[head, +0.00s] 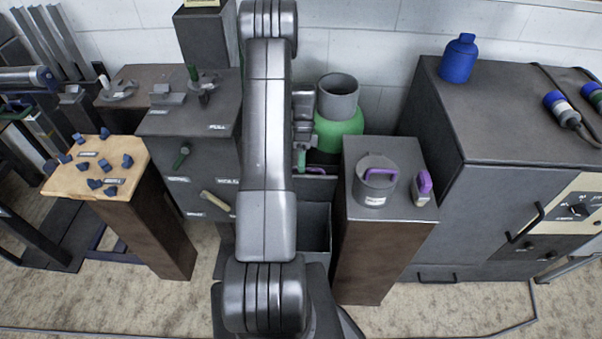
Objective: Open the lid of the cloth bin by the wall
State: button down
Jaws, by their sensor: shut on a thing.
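The cloth bin (316,238) is a dark grey box standing in the middle, partly hidden behind my arm. Its dark lid (319,188) appears raised at the back, above the bin's front part; how far it is tilted I cannot tell. My gripper (301,161) shows just right of my arm, at the lid's upper edge. It is shut, apparently on the lid's handle; the contact itself is small and partly hidden by my arm.
A green gas bottle (338,134) with a grey collar stands behind the bin. A brown pedestal (362,258) with a grey mug-like can (376,182) stands close on the right. A dark cabinet (190,133) stands on the left. A large grey cabinet (511,117) fills the right.

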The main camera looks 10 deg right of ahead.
jog(key=shift+g, duration=0.8)
jog(key=shift+w+d+f, duration=0.15)
jog(key=shift+w+f, duration=0.15)
jog(key=shift+w, duration=0.3)
jog(key=shift+w+d+f, duration=0.2)
jog(key=shift+w+f, duration=0.05)
jog(key=shift+w, duration=0.3)
jog(key=shift+w+d+f, duration=0.15)
jog(key=shift+w+f, duration=0.15)
jog(key=shift+w, duration=0.3)
jog(key=c, duration=1.5)
grip_release()
jog(key=shift+w+y, duration=0.1)
jog(key=shift+y, duration=0.2)
jog(key=shift+o, duration=0.2)
jog(key=shift+r, duration=0.2)
